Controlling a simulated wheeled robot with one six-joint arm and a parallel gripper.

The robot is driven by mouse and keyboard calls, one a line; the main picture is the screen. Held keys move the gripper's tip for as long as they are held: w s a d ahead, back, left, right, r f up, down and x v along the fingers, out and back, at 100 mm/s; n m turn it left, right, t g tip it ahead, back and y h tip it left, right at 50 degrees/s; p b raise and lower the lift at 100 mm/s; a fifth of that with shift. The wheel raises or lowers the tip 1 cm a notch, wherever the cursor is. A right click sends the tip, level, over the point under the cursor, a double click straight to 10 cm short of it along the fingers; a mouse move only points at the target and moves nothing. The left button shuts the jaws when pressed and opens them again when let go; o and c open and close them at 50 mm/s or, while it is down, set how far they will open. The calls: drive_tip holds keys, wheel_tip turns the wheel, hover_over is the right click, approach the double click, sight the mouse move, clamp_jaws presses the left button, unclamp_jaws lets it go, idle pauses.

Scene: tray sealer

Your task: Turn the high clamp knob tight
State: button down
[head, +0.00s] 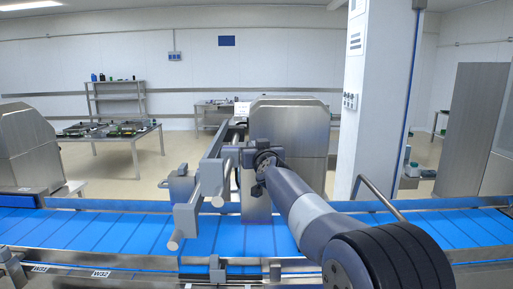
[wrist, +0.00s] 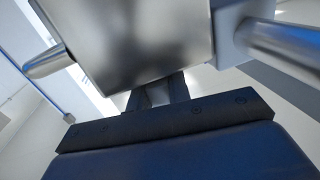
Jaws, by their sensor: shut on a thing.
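A grey metal clamp assembly of bars and round rod ends (head: 212,176) stands over the blue conveyor in the middle of the head view. My gripper (head: 248,158) is at its right side, level with its upper part. In the wrist view the two dark fingers of my gripper (wrist: 157,94) reach up behind a smooth metal block (wrist: 130,40), which hides their tips. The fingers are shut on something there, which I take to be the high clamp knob. The knob itself is hidden, so its turn position cannot be told.
A blue conveyor belt (head: 130,232) runs across the front, with metal rails along it. A steel machine housing (head: 290,140) stands just behind my gripper. A metal rod (wrist: 285,42) juts out close by on the right in the wrist view. A white pillar (head: 370,110) stands behind the arm.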

drive_tip(key=shift+f, duration=0.25)
drive_tip(key=c, duration=1.3)
unclamp_jaws()
drive_tip(key=shift+r, duration=0.1)
drive_tip(key=b+v, duration=0.2)
drive_tip(key=v, duration=0.8)
drive_tip(key=shift+s+b, duration=0.3)
drive_tip(key=shift+s, duration=0.05)
drive_tip(key=p+x, duration=0.2)
drive_tip(key=x, duration=0.8)
drive_tip(key=shift+w+r+p, duration=0.1)
drive_tip(key=shift+w+p, duration=0.25)
drive_tip(key=shift+w, duration=0.05)
drive_tip(key=shift+s, duration=0.1)
